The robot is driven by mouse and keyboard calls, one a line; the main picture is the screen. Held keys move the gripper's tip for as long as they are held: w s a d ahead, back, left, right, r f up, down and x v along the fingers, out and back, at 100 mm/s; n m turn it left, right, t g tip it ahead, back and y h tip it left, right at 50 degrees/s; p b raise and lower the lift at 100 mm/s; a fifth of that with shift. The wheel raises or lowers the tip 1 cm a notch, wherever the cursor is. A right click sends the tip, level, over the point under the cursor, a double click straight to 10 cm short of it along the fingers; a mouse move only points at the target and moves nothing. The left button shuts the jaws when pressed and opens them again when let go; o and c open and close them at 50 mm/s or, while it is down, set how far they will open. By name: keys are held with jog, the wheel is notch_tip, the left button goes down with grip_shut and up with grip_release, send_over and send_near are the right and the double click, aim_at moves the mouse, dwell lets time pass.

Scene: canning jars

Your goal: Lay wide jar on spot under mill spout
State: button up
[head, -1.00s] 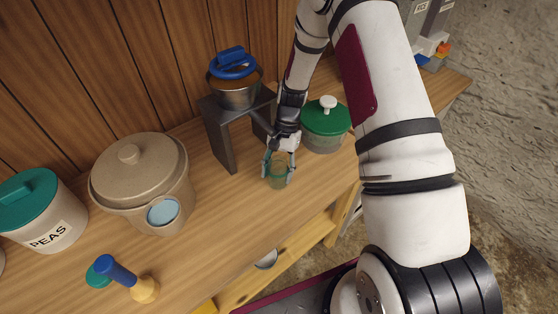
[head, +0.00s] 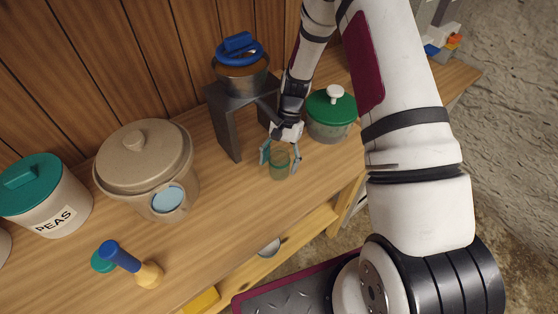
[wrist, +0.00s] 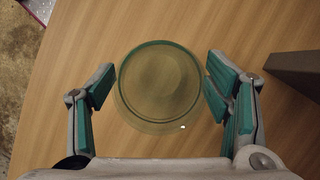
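The wide jar (head: 279,164) is a clear, green-tinted glass jar standing upright on the wooden counter, in front of and slightly right of the mill. In the wrist view I look down into its round mouth (wrist: 160,85). My gripper (head: 281,157) is open around it, with one teal-padded finger on each side. In the wrist view the gripper (wrist: 160,88) shows narrow gaps between the pads and the glass. The mill (head: 241,85) has a metal bowl, a blue handle on top and a dark grey stand. Its spout and the spot under it are not clearly visible.
A green-lidded glass jar (head: 331,115) stands close to the right of my gripper. The mill stand's edge (wrist: 295,72) is at the right in the wrist view. A beige lidded crock (head: 148,170) and a PEAS canister (head: 45,197) stand left.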

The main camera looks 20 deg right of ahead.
jog(key=shift+w+d+r, duration=0.35)
jog(key=shift+d, duration=0.05)
jog(key=shift+w+d+r, duration=0.15)
jog(key=shift+w+r, duration=0.05)
jog(key=shift+r, duration=0.25)
jog(key=v, duration=1)
jog(key=shift+s+r, duration=0.15)
jog(key=shift+s, duration=0.05)
jog(key=shift+s+a, duration=0.1)
jog(key=shift+a, duration=0.2)
